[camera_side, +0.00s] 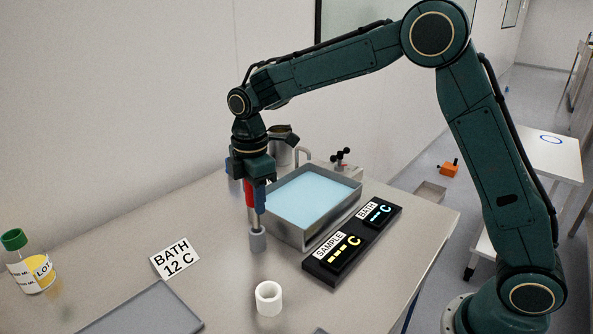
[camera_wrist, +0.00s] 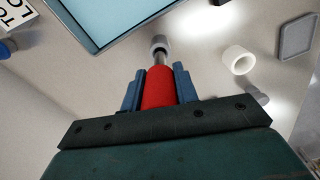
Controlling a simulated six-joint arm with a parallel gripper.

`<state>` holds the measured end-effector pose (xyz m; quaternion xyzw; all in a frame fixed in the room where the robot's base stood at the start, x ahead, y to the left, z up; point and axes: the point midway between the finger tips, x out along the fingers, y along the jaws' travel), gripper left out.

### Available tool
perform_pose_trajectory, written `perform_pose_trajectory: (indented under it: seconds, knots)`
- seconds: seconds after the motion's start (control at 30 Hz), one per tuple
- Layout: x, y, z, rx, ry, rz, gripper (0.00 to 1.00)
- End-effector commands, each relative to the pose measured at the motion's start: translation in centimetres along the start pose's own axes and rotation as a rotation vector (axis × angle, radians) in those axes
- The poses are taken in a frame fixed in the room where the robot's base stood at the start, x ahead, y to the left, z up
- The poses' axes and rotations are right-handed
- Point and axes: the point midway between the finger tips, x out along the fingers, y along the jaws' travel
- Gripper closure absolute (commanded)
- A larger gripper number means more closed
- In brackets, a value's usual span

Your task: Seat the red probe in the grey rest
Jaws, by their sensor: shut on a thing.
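My gripper (camera_side: 254,200) is shut on the red probe (camera_side: 249,188), which hangs upright with its steel shaft pointing down. In the wrist view the red handle (camera_wrist: 160,88) sits between the two blue fingers of my gripper (camera_wrist: 157,76). The grey rest (camera_side: 257,241) is a small upright cylinder on the table, directly below the probe. In the wrist view the rest (camera_wrist: 160,43) lines up with the shaft's end. The shaft's lower end meets the top of the rest and its tip is hidden; I cannot tell how deep it is.
A metal bath of light blue liquid (camera_side: 309,196) stands just right of the probe. A white ring (camera_side: 268,299) is in front, a "BATH 12 C" card (camera_side: 175,258) and green-capped bottle (camera_side: 30,267) to the left.

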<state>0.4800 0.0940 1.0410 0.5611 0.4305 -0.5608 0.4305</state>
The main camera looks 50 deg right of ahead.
Motion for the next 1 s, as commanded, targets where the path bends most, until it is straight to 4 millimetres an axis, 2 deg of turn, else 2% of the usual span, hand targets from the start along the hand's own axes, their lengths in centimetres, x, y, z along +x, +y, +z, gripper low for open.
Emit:
perform_pose_trajectory:
  seconds: [1.0]
  knots:
    - [1.8,0.0,0.0,0.0,0.0,-0.001,0.94]
